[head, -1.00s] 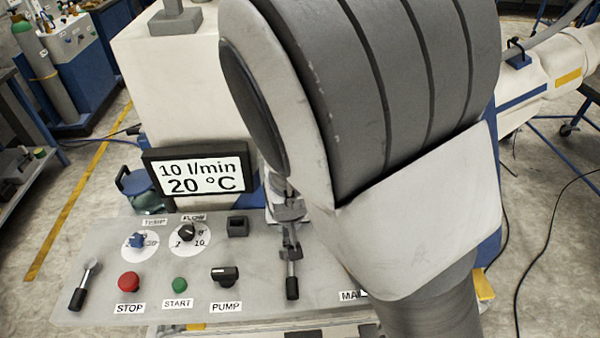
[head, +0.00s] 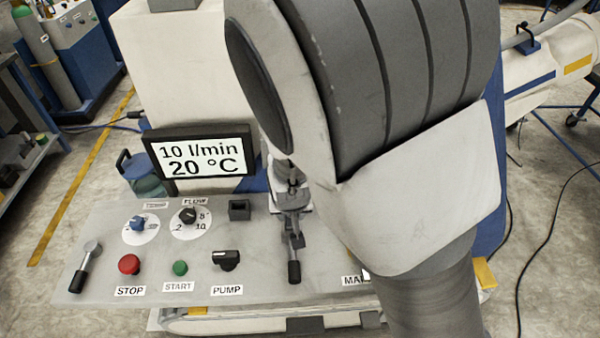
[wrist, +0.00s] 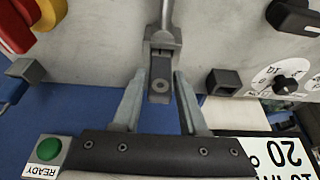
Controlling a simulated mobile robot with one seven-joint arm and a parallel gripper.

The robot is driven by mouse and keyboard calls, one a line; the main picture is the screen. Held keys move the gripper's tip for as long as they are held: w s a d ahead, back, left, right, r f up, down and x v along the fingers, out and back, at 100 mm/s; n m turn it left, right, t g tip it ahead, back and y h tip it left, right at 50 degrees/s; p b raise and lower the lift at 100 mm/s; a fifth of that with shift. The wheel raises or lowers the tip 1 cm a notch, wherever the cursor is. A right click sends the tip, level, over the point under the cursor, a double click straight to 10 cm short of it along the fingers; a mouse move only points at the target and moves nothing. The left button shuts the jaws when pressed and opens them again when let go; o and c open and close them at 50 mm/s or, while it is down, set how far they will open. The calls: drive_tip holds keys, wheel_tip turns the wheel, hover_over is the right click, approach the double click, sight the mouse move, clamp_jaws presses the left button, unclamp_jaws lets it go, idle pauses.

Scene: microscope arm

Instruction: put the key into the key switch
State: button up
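My gripper (wrist: 160,72) is open, its two grey fingers pointing at the panel. A grey block with a round mark (wrist: 160,82), at the base of a metal lever, shows between the fingertips with a gap on either side. I cannot tell whether the fingers reach down to it. In the head view my gripper (head: 290,195) is partly hidden by my arm, just behind the black-handled lever (head: 294,270). A small dark square box (head: 239,210) stands left of it; it also shows in the wrist view (wrist: 223,82). I cannot make out a key or key switch for certain.
The panel (head: 110,235) carries a red STOP button (head: 129,264), a green START button (head: 180,268), a PUMP knob (head: 227,260), two dials and another lever (head: 85,267). A display (head: 200,157) stands behind it. A red-and-yellow switch (wrist: 28,22) and grey box (wrist: 28,70) are at left.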

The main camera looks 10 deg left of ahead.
drive_tip(key=o, duration=0.3)
drive_tip(key=shift+p+v, duration=6.35)
drive_tip(key=shift+v, duration=2.35)
drive_tip(key=shift+s, duration=0.1)
